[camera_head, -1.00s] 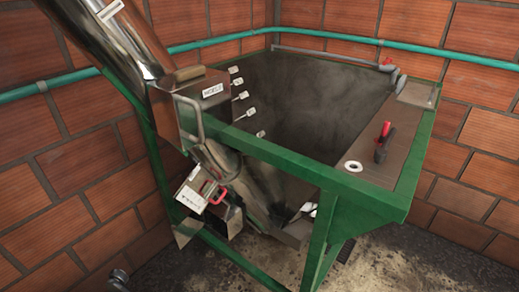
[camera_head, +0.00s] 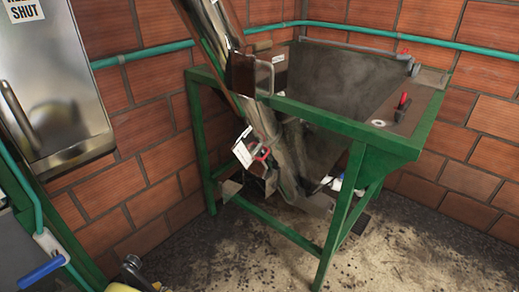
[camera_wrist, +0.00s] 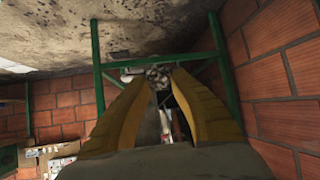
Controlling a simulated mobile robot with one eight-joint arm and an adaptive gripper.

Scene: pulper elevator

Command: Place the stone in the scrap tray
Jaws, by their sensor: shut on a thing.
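In the wrist view, my gripper (camera_wrist: 158,76) has two long yellow fingers that come together at their tips on a small mottled grey stone (camera_wrist: 157,78). The fingers hide part of it. The head view does not clearly show the gripper or the stone. A flat ledge (camera_head: 432,82) on the right side of the green-framed hopper bears a red-handled tool (camera_head: 402,107) and a white ring (camera_head: 378,123). I cannot tell whether this ledge is the scrap tray.
The green frame (camera_head: 345,205) holds the grey hopper (camera_head: 345,78) and a slanted metal chute (camera_head: 212,35). A steel cabinet (camera_head: 50,85) hangs on the left brick wall. The dirty floor (camera_head: 265,255) in front is open. A green pipe runs along the walls.

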